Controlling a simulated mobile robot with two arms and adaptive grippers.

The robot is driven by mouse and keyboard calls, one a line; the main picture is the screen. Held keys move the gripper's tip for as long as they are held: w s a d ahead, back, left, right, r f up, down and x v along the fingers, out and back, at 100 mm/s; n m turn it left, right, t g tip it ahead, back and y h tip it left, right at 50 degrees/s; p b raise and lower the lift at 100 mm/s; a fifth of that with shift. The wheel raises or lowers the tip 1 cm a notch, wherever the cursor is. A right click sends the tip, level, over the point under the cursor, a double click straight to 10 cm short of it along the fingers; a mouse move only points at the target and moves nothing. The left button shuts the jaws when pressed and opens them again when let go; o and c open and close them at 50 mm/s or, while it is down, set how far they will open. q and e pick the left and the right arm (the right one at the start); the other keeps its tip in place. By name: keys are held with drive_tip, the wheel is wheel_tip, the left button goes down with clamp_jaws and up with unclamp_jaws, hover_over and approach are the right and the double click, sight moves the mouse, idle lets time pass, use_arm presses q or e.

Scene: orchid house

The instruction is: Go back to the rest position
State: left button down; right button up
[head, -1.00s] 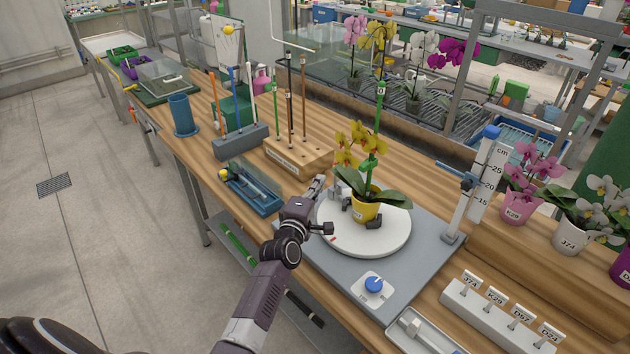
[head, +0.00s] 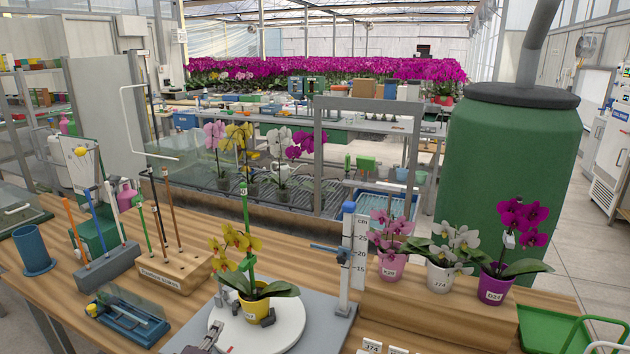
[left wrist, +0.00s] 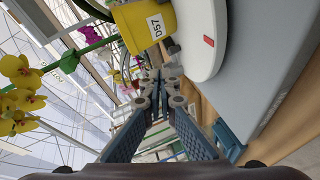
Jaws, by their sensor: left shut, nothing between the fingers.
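My left gripper (head: 204,338) shows only in part at the bottom edge of the head view, beside the white turntable (head: 225,336). In the left wrist view its fingers (left wrist: 158,82) come together at the tips with nothing between them. The yellow orchid in a yellow pot (head: 256,308) stands upright on the turntable, to the right of the gripper. The pot (left wrist: 143,25), labelled D57, also shows near the top of the left wrist view, apart from the fingers. My right gripper is in neither view.
Three potted orchids stand on a wooden step (head: 420,305) at right. A stake block (head: 175,272), a blue tray (head: 128,325) and a blue cup (head: 35,252) occupy the bench's left. A green tank (head: 512,185) stands behind.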

use_arm(q)
drive_tip(key=s+d+f+m+g, duration=0.1)
drive_tip(key=s+m, duration=0.1)
drive_tip(key=s, duration=0.1)
drive_tip(key=s+d+f+m+g+h, duration=0.1)
drive_tip(key=s+d+f+m, duration=0.1)
drive_tip(key=s, duration=0.1)
drive_tip(key=s+d+f+m+g, duration=0.1)
drive_tip(key=s+f, duration=0.1)
drive_tip(key=s, duration=0.1)
drive_tip(key=shift+s+d+m+h, duration=0.2)
drive_tip(key=shift+d+m+h, duration=0.15)
drive_tip(key=shift+m+h, duration=0.05)
drive_tip(key=s+d+f+m+g+y, duration=0.15)
drive_tip(key=s+m+g, duration=0.3)
drive_tip(key=s, duration=1.05)
drive_tip(key=s+f+m+g, duration=0.2)
drive_tip(key=s+m+g, duration=0.3)
drive_tip(key=s, duration=0.9)
wheel_tip(320, 180, down, 28)
drive_tip(key=s+m+b, duration=0.1)
drive_tip(key=s, duration=0.2)
drive_tip(key=s+a+f+g+b, duration=0.1)
drive_tip(key=s+a+f+g, duration=0.1)
drive_tip(key=s+f, duration=1.4)
drive_tip(key=shift+s+a, duration=0.2)
drive_tip(key=shift+a, duration=0.2)
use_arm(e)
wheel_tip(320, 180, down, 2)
